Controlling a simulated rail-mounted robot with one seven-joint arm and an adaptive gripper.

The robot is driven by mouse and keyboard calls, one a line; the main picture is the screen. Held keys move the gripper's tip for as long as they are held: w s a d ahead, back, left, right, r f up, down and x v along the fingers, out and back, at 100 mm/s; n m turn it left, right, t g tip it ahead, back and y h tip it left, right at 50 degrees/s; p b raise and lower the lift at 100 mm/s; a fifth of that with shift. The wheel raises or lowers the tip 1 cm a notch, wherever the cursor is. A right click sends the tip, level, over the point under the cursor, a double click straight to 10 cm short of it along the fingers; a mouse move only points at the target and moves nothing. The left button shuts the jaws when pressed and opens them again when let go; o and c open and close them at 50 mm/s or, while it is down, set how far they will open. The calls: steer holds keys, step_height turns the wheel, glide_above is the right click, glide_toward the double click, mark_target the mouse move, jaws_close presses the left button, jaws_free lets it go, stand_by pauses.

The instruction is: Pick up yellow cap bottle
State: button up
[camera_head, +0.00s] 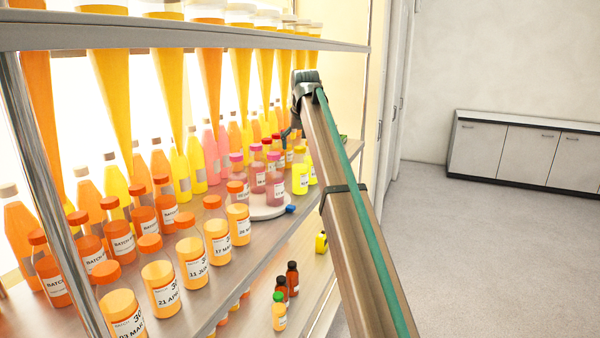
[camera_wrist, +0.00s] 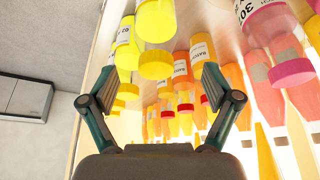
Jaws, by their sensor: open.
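A bottle with yellow contents and a yellow cap (camera_wrist: 156,65) shows upside down in the wrist view, above and between my fingers. Another yellow-capped bottle (camera_wrist: 124,58) stands beside it at the left. In the head view, yellow bottles (camera_head: 300,180) stand at the right end of the middle shelf, partly behind my arm. My gripper (camera_wrist: 166,92) is open, its two fingers spread wide with nothing between the pads. In the head view my arm hides most of it.
The shelf (camera_head: 205,40) above carries a row of inverted cones. Pink-capped bottles stand on a round white tray (camera_head: 268,212) beside the yellow ones. Orange-capped bottles (camera_head: 188,260) fill the left of the middle shelf. The floor (camera_head: 470,255) at the right is clear.

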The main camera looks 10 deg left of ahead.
mark_target(299, 158)
steer(key=shift+d+p+x, duration=0.15)
steer(key=shift+p+x, duration=0.55)
steer(key=shift+x, duration=1.05)
steer(key=shift+d+p+x, duration=0.1)
steer(key=shift+p+x, duration=0.55)
steer(key=shift+x, duration=1.1)
steer(key=c, duration=1.5)
steer(key=shift+o, duration=0.2)
